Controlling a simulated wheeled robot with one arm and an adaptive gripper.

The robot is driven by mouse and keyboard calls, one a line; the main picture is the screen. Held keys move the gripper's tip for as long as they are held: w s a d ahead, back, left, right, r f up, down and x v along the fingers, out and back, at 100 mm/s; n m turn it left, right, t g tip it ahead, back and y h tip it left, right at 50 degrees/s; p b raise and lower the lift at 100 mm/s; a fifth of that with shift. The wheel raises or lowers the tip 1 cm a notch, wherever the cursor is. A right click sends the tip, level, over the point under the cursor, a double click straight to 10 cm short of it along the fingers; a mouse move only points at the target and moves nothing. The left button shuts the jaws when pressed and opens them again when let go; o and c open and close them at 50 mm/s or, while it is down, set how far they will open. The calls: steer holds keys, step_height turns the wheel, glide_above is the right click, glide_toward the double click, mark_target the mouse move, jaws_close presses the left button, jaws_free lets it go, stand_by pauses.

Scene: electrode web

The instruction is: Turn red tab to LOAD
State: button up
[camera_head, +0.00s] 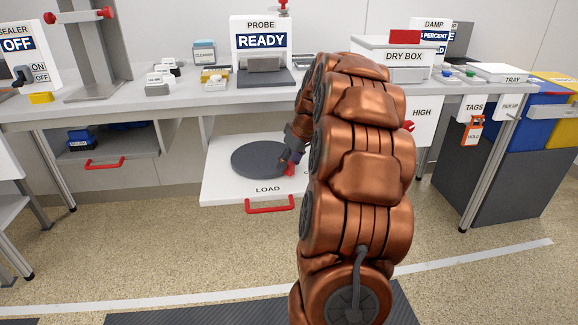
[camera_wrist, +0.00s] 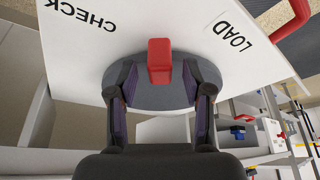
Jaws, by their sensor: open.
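The red tab (camera_wrist: 159,61) stands up at the edge of a dark grey round turntable (camera_wrist: 160,97). In the wrist view my gripper (camera_wrist: 162,72) is open, with one finger on each side of the tab and a gap to each. The tab lies between the printed words CHECK (camera_wrist: 88,14) and LOAD (camera_wrist: 232,36). In the head view the turntable (camera_head: 247,160) sits on a white pull-out shelf (camera_head: 222,190). There my gripper (camera_head: 291,160) is at its right edge, with a bit of the red tab (camera_head: 289,170) showing; my arm hides the shelf's right part.
A red handle (camera_head: 270,204) is on the shelf front below LOAD. The bench (camera_head: 130,104) above carries a PROBE unit reading READY (camera_head: 261,40) and a DRY BOX (camera_head: 403,57). A lower drawer with a red handle (camera_head: 104,163) is at left. Floor in front is clear.

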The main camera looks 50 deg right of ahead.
steer(key=shift+w+f, duration=0.15)
steer(key=shift+f, duration=0.3)
jaws_close()
stand_by(0.4)
